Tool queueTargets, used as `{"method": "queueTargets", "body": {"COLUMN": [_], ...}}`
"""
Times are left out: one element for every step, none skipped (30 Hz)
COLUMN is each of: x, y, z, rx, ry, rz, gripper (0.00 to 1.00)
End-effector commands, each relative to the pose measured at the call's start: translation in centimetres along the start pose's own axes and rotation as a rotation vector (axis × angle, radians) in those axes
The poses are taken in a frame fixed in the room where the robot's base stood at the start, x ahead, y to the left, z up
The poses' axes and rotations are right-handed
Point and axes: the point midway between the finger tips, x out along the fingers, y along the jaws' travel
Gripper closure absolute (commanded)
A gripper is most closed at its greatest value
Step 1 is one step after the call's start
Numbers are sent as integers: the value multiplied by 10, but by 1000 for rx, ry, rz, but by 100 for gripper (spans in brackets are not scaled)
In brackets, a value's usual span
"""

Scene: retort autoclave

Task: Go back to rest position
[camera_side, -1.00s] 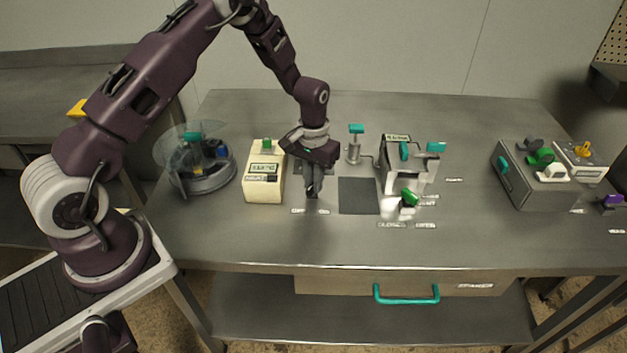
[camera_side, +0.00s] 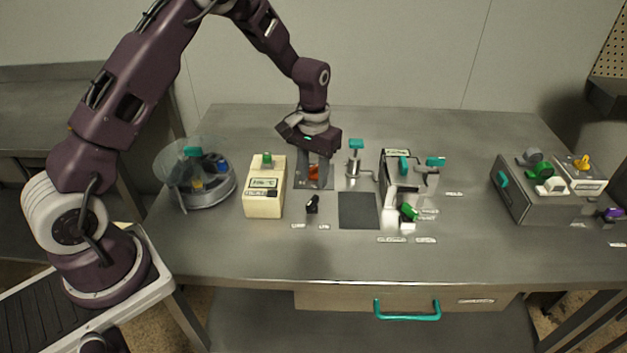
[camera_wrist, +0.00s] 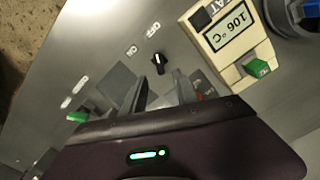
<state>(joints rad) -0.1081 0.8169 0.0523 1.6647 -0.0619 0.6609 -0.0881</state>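My gripper (camera_side: 316,182) hangs pointing down over the table, above and behind a small black knob (camera_side: 312,204). In the wrist view my gripper (camera_wrist: 162,86) shows two fingers apart, with nothing held between them. The black knob also shows in the wrist view (camera_wrist: 158,63), clear of the fingers, beside ON and OFF labels. An orange-red part (camera_side: 314,172) shows behind the fingers; it is partly hidden, and I cannot tell what it is.
A cream box (camera_side: 263,200) with a display, reading 106 °C in the wrist view, stands just left. A round clear-walled vessel (camera_side: 200,190) is further left. A teal-handled valve (camera_side: 356,158), a white-and-black fixture (camera_side: 398,180) and a grey box (camera_side: 535,200) stand right.

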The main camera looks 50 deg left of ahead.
Motion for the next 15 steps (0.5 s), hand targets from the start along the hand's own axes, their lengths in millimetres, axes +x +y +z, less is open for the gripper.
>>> {"method": "queueTargets", "body": {"x": [0,0,0,0,0,0,0,-2,-11,-22,-38,-64,-87,-109,-139], "y": [0,0,0,0,0,0,0,0,2,3,4,7,8,9,10], "z": [0,0,0,0,0,0,0,0,1,4,8,16,25,37,56], "rx": [0,0,0,0,0,0,0,1,5,10,17,30,43,57,76], "ry": [0,0,0,0,0,0,1,3,12,22,38,66,89,112,146], "rz": [0,0,0,0,0,0,0,1,3,6,10,17,23,29,36], "gripper": [65,65,65,65,65,65,65,65,65,65,65,65,65,65,65]}}
